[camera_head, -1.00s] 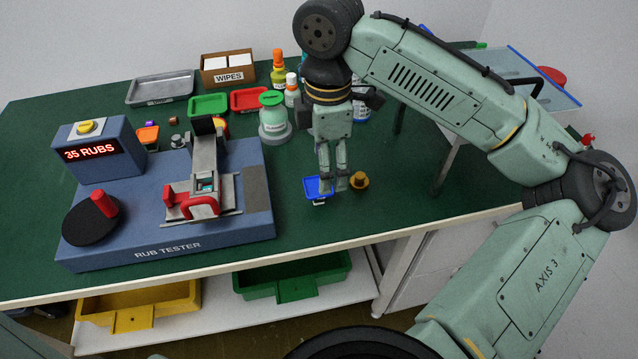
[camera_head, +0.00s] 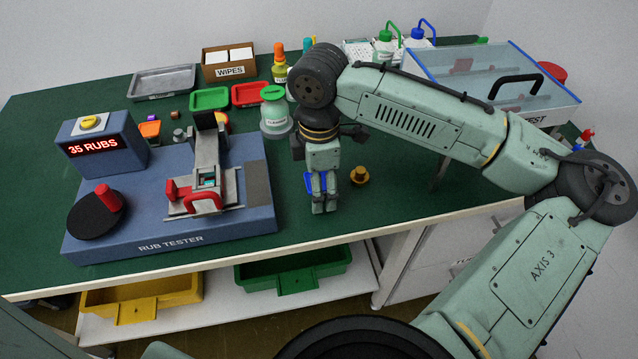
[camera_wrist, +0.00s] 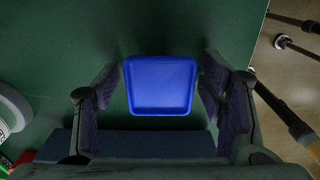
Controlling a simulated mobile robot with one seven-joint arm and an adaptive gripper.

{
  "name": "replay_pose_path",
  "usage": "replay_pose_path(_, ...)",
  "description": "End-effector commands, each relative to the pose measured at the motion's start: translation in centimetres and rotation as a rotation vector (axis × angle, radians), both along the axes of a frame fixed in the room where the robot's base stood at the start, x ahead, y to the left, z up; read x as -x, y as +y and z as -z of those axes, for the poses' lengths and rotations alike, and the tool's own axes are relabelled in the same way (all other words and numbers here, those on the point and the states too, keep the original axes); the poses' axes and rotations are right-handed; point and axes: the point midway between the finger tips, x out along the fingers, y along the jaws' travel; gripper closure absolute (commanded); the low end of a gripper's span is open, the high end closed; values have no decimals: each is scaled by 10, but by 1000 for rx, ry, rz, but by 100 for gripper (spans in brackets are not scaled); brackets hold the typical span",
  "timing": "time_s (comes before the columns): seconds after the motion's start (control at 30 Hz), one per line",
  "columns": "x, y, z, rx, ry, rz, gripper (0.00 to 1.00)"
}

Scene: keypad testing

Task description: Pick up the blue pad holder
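The blue pad holder (camera_head: 309,182) is on the green bench top, to the right of the rub tester. In the head view my gripper (camera_head: 324,206) covers most of it; only blue parts show beside and between the fingers. In the wrist view the blue pad holder (camera_wrist: 162,86) is a shallow square with a raised rim, lying between my two open fingers. A narrow gap shows on each side, and neither finger visibly grips it. Whether the fingertips touch the bench cannot be told.
A brass knob-like piece (camera_head: 359,175) stands just right of my gripper. The rub tester (camera_head: 170,238) stands at left, and a green-lidded jar (camera_head: 275,118) behind. A clear-lidded box (camera_head: 480,75) is at back right. Bench front is mostly clear.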

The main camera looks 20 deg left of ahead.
Motion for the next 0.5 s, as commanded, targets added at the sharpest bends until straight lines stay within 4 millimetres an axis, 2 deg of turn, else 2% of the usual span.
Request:
replay_pose_path(0.07, 0, 0, 0, 0, 0, 0, 43)
replay_pose_path(0.5, 0, 0, 0, 0, 0, 0, 73)
